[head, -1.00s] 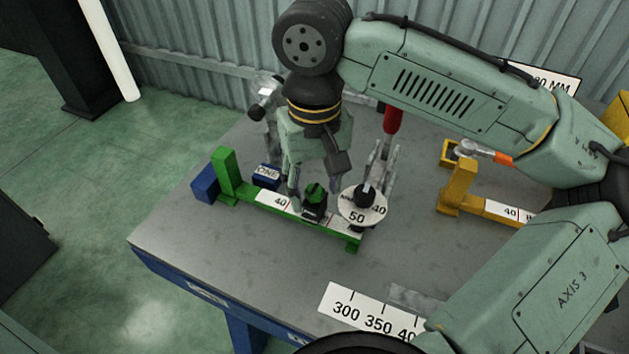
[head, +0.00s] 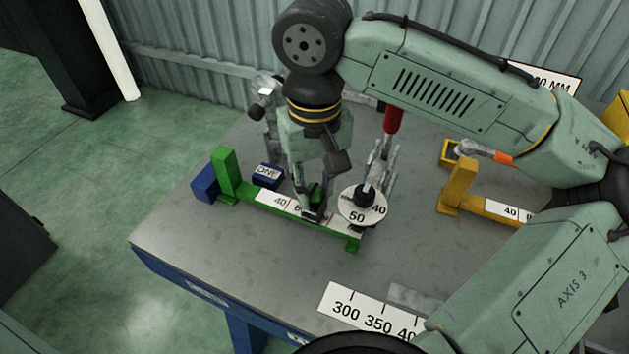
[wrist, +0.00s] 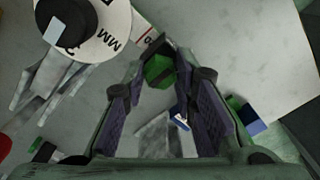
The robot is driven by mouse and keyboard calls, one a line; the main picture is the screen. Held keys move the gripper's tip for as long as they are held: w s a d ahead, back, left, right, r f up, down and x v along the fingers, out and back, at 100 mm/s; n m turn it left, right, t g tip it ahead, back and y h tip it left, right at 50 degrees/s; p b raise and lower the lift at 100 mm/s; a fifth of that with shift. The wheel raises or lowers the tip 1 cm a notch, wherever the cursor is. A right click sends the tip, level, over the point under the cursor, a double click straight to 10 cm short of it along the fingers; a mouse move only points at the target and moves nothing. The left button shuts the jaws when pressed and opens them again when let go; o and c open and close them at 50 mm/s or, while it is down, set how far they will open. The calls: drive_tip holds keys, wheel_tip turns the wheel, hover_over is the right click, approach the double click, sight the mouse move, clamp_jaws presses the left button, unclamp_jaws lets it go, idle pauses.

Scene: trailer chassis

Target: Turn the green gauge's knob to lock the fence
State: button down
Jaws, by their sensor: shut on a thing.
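The green gauge (head: 272,205) lies on the grey table, a long green bar with a white scale strip and an upright green post at its left end. Its green knob (head: 315,192) sits on the dark slider and is partly hidden by my gripper in the head view. In the wrist view the knob (wrist: 159,70) shows as a green top with a dark bar across it, between the fingertips. My gripper (head: 314,206) points down over the gauge and is shut on the knob, one finger on each side (wrist: 160,82).
A round white dial (head: 362,206) with a black hub stands just right of the gripper. A yellow gauge (head: 462,186) is further right.

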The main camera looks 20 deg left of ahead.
drive_tip(key=m+p, duration=0.2)
drive_tip(key=m, duration=0.2)
drive_tip(key=shift+r+m+p, duration=0.15)
drive_tip(key=shift+m+p, duration=0.15)
drive_tip(key=shift+p, duration=0.1)
drive_tip(key=m+p, duration=0.3)
drive_tip(key=m, duration=0.2)
drive_tip(key=m+p, duration=0.1)
drive_tip(key=m, duration=0.3)
drive_tip(key=shift+m, duration=2.2)
drive_tip(key=c, duration=1.3)
unclamp_jaws()
